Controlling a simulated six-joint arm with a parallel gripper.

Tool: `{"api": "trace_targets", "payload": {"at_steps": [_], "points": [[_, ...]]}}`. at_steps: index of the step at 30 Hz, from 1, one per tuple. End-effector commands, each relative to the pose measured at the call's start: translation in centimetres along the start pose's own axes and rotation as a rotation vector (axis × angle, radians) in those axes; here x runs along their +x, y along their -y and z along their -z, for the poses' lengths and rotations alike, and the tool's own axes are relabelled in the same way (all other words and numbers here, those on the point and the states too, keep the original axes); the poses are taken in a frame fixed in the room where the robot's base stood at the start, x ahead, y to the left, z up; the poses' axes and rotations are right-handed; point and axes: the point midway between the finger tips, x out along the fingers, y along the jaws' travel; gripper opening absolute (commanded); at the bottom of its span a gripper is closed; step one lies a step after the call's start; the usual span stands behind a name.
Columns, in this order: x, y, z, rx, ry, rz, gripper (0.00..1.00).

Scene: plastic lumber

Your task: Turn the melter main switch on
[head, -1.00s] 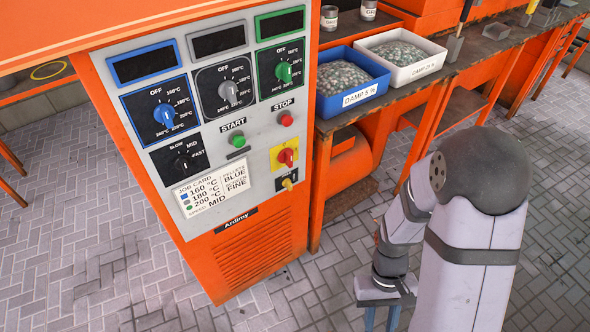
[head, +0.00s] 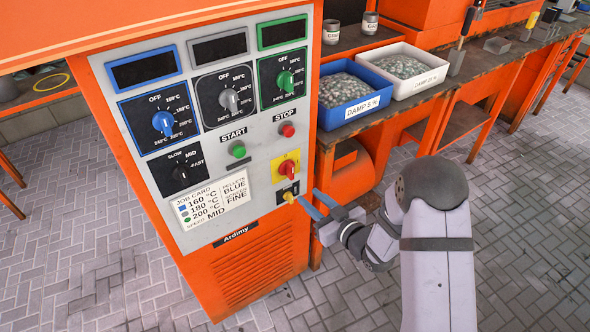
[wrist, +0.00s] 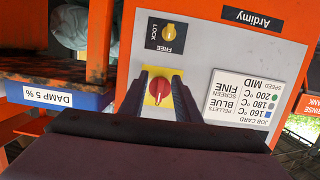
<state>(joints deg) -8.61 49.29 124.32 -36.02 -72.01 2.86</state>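The likely main switch is a red rotary knob (head: 287,167) on a yellow plate, low on the right side of the control panel. In the wrist view the red knob (wrist: 157,92) appears between my two fingers, seen upside down. My gripper (head: 307,195) is open and empty, in front of the panel's lower right edge. Its fingers point at the panel; I see no clear contact with the knob. A small yellow knob (head: 288,196) sits under the switch; in the wrist view this knob (wrist: 168,33) is marked FREE and LOCK. The three displays above are dark.
The panel also holds a green START button (head: 237,149), a red STOP button (head: 288,130), several dials and a job card (head: 211,201). A blue bin (head: 357,110) and a white bin (head: 418,88) of pellets stand on the bench to the right.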

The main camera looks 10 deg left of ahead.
Motion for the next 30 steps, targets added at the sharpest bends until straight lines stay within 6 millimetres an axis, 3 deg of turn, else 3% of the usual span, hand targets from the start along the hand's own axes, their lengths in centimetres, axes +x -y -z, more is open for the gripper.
{"api": "trace_targets", "payload": {"at_steps": [3,7,17,30], "points": [[-0.2,0.4,3.1,0.003,-0.125,0.018,0.3],[-0.5,0.5,5.0,0.009,-0.203,0.022,0.3],[-0.1,0.6,5.8,0.014,-0.225,0.025,0.3],[4.9,0.7,6.9,0.013,-0.224,0.024,0.3]]}}
